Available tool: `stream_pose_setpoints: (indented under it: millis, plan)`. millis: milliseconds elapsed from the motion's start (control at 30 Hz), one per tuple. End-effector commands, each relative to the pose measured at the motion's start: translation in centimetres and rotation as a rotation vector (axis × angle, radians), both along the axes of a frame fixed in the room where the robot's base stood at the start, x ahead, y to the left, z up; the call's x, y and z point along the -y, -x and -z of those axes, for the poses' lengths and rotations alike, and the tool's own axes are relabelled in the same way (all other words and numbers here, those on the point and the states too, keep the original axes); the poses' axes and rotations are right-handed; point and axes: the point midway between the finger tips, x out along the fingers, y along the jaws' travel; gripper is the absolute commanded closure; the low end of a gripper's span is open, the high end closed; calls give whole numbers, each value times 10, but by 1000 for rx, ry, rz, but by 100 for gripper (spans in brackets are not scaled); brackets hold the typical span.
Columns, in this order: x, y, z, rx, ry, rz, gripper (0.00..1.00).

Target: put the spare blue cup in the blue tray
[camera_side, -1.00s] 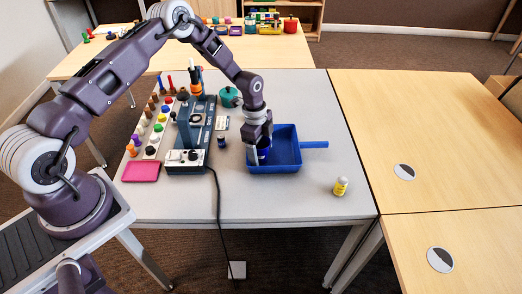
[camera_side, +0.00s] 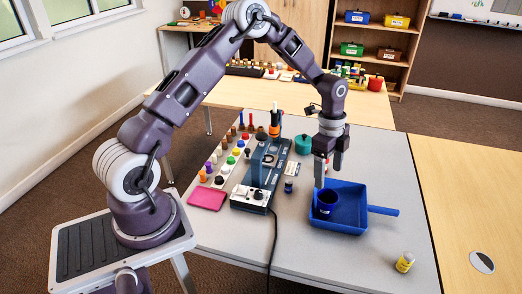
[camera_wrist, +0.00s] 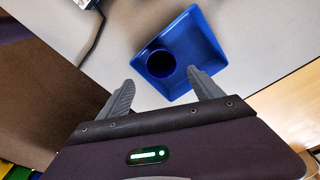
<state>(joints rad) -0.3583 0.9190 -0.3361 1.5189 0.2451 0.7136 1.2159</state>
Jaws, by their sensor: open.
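The blue cup (camera_side: 326,203) stands upright inside the blue tray (camera_side: 351,213), in its left part. In the wrist view the cup (camera_wrist: 160,63) shows its dark open mouth, near the left wall of the tray (camera_wrist: 203,45). My gripper (camera_side: 328,180) is above the cup and the tray's left side. In the wrist view my gripper (camera_wrist: 160,92) has its two fingers spread apart with nothing between the tips. The fingers look clear of the cup.
A blue handle (camera_side: 383,210) sticks out right of the tray. A small dark blue item (camera_side: 289,186), a blue-grey device (camera_side: 262,175) and a pink tray (camera_side: 207,198) lie to the left. The table's front is clear.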

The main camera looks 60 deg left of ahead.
Motion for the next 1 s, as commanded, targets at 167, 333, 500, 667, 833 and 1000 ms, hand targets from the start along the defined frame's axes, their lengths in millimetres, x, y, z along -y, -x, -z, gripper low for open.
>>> stream_pose_setpoints:
  millis: [167, 333, 500, 667, 833, 1000]
  plan:
    - [12, 41, -111, 77, -85, -219, 25]
    - [29, 134, -211, 197, -88, -578, 25]
    - [43, 244, -252, 303, 55, -955, 25]
    - [50, 304, -247, 324, 202, -1168, 25]
    - [53, 319, -243, 320, 253, -1230, 25]
    - [53, 319, -243, 320, 251, -1229, 25]
